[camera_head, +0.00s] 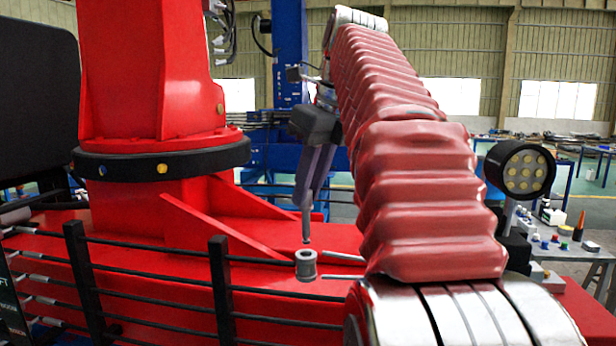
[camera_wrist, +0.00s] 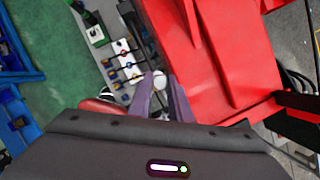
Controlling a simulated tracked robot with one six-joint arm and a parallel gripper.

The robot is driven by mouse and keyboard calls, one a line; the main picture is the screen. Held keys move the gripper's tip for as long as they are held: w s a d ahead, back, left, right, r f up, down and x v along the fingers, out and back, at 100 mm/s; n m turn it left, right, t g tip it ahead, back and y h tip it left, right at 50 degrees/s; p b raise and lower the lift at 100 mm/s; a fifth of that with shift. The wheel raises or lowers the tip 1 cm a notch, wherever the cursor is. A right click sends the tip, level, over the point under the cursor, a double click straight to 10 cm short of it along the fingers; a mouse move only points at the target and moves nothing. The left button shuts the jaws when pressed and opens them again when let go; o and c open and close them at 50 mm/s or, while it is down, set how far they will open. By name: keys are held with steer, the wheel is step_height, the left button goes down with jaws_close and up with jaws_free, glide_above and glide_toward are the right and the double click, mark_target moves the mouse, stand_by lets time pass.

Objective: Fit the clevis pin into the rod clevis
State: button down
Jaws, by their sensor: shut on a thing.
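The clevis pin (camera_head: 306,226) is a thin grey rod that hangs nearly upright below my gripper (camera_head: 305,203). My gripper is shut on the pin's upper part. In the wrist view, the pale round end of the pin (camera_wrist: 160,79) shows between the two purple fingertips of my gripper (camera_wrist: 161,88). The rod clevis (camera_head: 306,269) is a short grey cylinder with a dark opening on top. The pin's lower tip is just above this opening, with a small gap that looks clear. The clevis is not clearly seen in the wrist view.
A red crane base (camera_head: 160,180) with a black ring stands at the left. A black railing (camera_head: 220,290) runs in front of it. Rods (camera_head: 340,277) reach from the clevis to the right. A lamp (camera_head: 520,171) and a cluttered workbench (camera_head: 570,250) are at the right.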

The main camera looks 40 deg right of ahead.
mark_target(309, 231)
steer(key=shift+f, duration=0.5)
steer(key=shift+f, duration=3.95)
stand_by(1.5)
steer(key=c, duration=1.5)
jaws_free()
steer(key=shift+c, duration=0.2)
steer(key=shift+v, duration=2.45)
